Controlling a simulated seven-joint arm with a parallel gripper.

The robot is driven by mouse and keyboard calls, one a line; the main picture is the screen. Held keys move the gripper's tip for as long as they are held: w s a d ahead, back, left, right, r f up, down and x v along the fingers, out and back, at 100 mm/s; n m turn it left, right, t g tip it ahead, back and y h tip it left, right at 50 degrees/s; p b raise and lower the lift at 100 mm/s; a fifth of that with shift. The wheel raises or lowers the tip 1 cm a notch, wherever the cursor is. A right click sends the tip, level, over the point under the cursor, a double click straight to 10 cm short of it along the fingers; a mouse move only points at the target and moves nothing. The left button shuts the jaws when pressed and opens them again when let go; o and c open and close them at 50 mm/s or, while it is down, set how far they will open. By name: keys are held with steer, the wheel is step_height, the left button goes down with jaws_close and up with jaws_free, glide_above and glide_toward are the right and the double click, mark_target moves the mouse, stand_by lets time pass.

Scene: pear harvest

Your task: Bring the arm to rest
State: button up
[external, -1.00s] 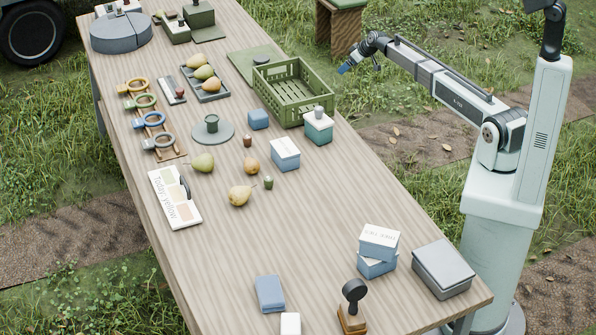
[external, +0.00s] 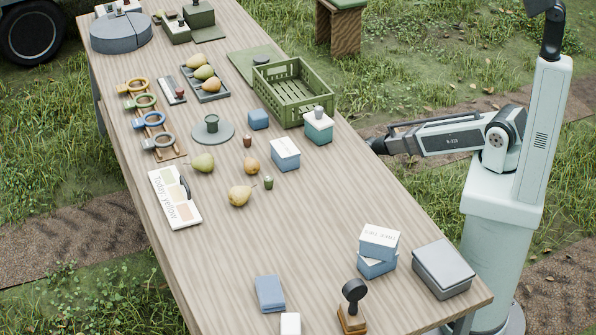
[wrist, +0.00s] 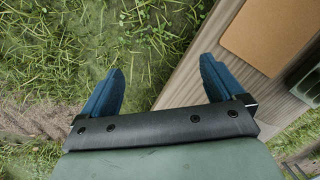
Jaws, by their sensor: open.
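My gripper (wrist: 160,92) shows in the wrist view with its two blue fingers spread apart and nothing between them. Grass and the table's edge lie below it. In the external view my arm reaches left from its column toward the table's right edge. The gripper itself is hidden there behind the arm's end.
The wooden table (external: 225,255) bears an empty green crate (external: 291,92), a grey tray (external: 212,97) with several pears, loose pears (external: 240,195), stacked boxes (external: 378,243), a grey box (external: 443,268) and a stamp (external: 353,300).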

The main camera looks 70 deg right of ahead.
steer(key=s+a+f+g, duration=0.1)
steer(key=s+a, duration=0.3)
steer(key=s, duration=0.5)
steer(key=s+a+f+n+g+h, duration=0.1)
steer(key=s+a+f+g, duration=0.1)
steer(key=s, duration=0.7)
steer(key=s+a+f+g, duration=0.2)
steer(key=s+a, duration=0.4)
steer(key=s, duration=0.4)
steer(key=shift+g, duration=0.5)
